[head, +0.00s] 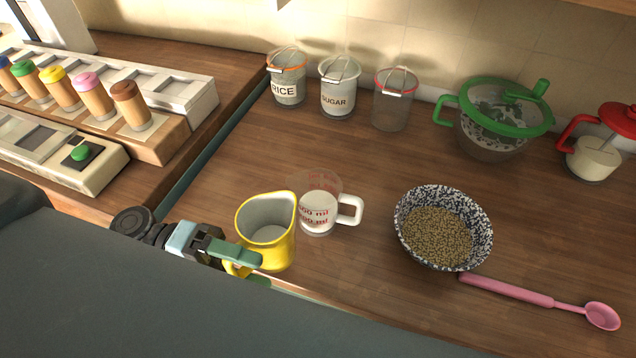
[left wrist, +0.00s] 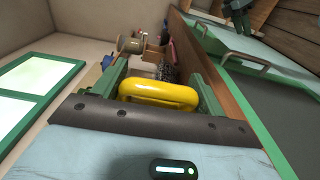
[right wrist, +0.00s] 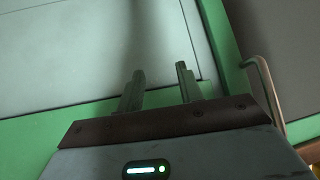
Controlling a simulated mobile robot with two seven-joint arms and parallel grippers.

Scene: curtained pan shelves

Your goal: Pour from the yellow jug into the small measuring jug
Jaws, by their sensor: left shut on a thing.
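The yellow jug (head: 282,249) stands upright, or nearly so, at the front edge of the counter, with white contents low inside. My left gripper (head: 248,262) is shut on its handle. The yellow handle (left wrist: 158,94) shows between the green fingers in the left wrist view. The small measuring jug (head: 318,212) is clear with red markings and a white handle on its right. It stands just behind and right of the yellow jug and holds white contents. My right gripper (right wrist: 160,88) has its fingers apart with nothing between them, facing a pale green-edged panel.
A speckled bowl (head: 440,232) of grains and a pink ladle (head: 530,294) lie to the right. Rice (head: 287,80), sugar (head: 338,90) and an empty jar (head: 393,105) line the wall with a green-lidded bowl (head: 490,135). A spice rack (head: 165,140) is left. The counter middle is clear.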

